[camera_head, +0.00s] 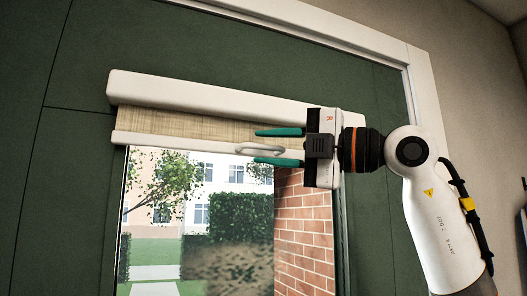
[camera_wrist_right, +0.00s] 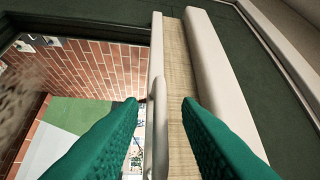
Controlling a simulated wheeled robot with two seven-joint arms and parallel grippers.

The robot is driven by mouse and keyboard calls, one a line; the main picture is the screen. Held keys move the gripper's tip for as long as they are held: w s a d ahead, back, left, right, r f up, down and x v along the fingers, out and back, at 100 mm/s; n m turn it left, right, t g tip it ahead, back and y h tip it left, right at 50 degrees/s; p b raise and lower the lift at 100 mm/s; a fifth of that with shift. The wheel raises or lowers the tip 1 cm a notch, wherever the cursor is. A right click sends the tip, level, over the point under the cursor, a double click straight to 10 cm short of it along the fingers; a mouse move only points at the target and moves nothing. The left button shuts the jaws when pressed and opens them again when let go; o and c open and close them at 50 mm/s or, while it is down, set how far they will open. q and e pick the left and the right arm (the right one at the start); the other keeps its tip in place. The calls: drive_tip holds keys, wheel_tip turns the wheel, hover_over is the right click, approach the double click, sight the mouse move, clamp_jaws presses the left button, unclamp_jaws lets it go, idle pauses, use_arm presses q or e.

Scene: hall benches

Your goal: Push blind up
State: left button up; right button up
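The blind (camera_head: 190,123) is a short strip of beige woven fabric below a white top casing (camera_head: 215,97). Its white bottom rail (camera_head: 180,143) carries a small pale loop handle (camera_head: 262,150); most of the window below is uncovered. My right gripper (camera_head: 257,147) comes in from the right, its two teal fingers apart, one above and one below the handle. In the right wrist view, the open fingers (camera_wrist_right: 160,101) lie either side of the bottom rail (camera_wrist_right: 157,60) and handle, with gaps showing. Whether a finger touches the rail or fabric I cannot tell. My left gripper is not in view.
The window glass (camera_head: 155,240) shows trees, a hedge and a brick wall outside. Dark green panels (camera_head: 75,70) surround the window, with white trim (camera_head: 425,90) above and at the right. A plain wall stands farther right.

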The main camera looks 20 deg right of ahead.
drive_tip(key=b+v, duration=0.3)
drive_tip(key=v, duration=0.7)
drive_tip(key=shift+s, duration=0.15)
drive_tip(key=shift+d, duration=0.1)
drive_tip(key=shift+c, duration=0.5)
